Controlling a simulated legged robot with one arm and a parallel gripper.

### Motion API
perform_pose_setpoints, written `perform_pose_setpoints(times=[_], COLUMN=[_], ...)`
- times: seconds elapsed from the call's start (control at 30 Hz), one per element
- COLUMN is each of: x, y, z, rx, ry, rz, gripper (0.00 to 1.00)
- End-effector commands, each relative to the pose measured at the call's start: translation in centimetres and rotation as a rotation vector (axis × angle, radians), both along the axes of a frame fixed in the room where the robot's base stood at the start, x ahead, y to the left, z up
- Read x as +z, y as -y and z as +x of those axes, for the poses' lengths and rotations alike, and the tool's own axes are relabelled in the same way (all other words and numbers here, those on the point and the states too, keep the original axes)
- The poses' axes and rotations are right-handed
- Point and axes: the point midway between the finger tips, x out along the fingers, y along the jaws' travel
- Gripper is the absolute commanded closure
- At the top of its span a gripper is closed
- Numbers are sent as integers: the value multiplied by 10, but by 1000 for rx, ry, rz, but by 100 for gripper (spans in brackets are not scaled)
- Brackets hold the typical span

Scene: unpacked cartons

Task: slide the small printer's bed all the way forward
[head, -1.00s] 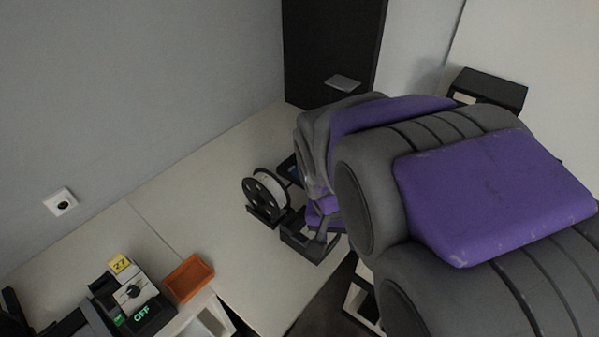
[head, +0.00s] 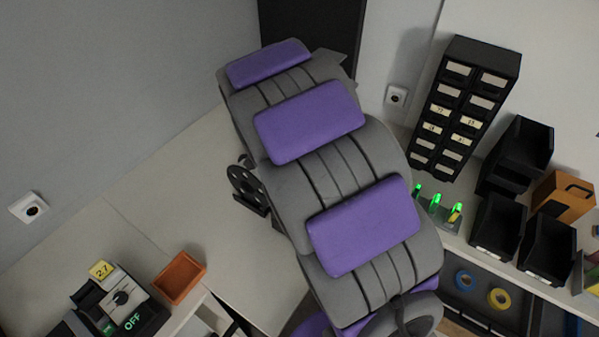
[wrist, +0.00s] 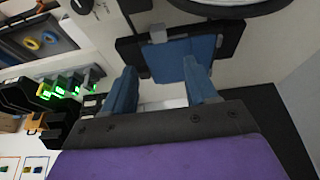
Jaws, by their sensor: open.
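The small printer is mostly hidden behind my arm in the head view; only its dark spool holder (head: 246,184) shows at the arm's left edge. In the wrist view, the printer's blue bed (wrist: 182,62) sits on a black frame (wrist: 232,38), with a small grey block (wrist: 158,34) at the bed's edge. My gripper (wrist: 160,92) is open, its two blue fingers apart and pointing toward the bed. The bed shows just beyond and between the fingertips; I cannot tell whether they touch it. My gripper is hidden in the head view.
A black drawer cabinet (head: 465,105), green-lit devices (head: 437,208) and black bins (head: 497,225) stand on the right bench. An orange tray (head: 179,277) and a dial box showing OFF (head: 122,299) are at lower left. The white tabletop (head: 190,215) left of my arm is clear.

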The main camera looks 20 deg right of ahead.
Motion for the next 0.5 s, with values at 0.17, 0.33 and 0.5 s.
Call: perform_pose_setpoints(times=[0.17, 0.33, 0.5], x=[-36, -66, -94], y=[12, 23, 32], z=[7, 14, 20], rx=[-2, -1, 1], ry=[-4, -1, -2], rz=[1, 1, 1], gripper=[43, 43, 43])
